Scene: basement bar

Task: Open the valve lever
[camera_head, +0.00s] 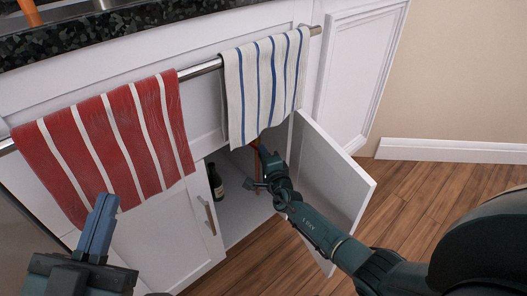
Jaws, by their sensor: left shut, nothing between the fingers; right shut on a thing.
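The valve lever (255,144) shows only as a small orange-red strip inside the open lower cabinet, partly under the hanging striped towel. My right gripper (262,154) reaches into the cabinet and is shut on the lever. The gripper and the towel hide most of the lever and the valve body, so its angle cannot be told. My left gripper (104,211) is shut and empty at the lower left, in front of the red towel and the closed cabinet door.
The open cabinet door (333,180) stands close to my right arm. A dark bottle (215,184) stands inside the cabinet (240,212) at left. A red towel (110,145) and a white-blue towel (265,82) hang on a metal rail (200,69). Wooden floor (415,210) is clear at right.

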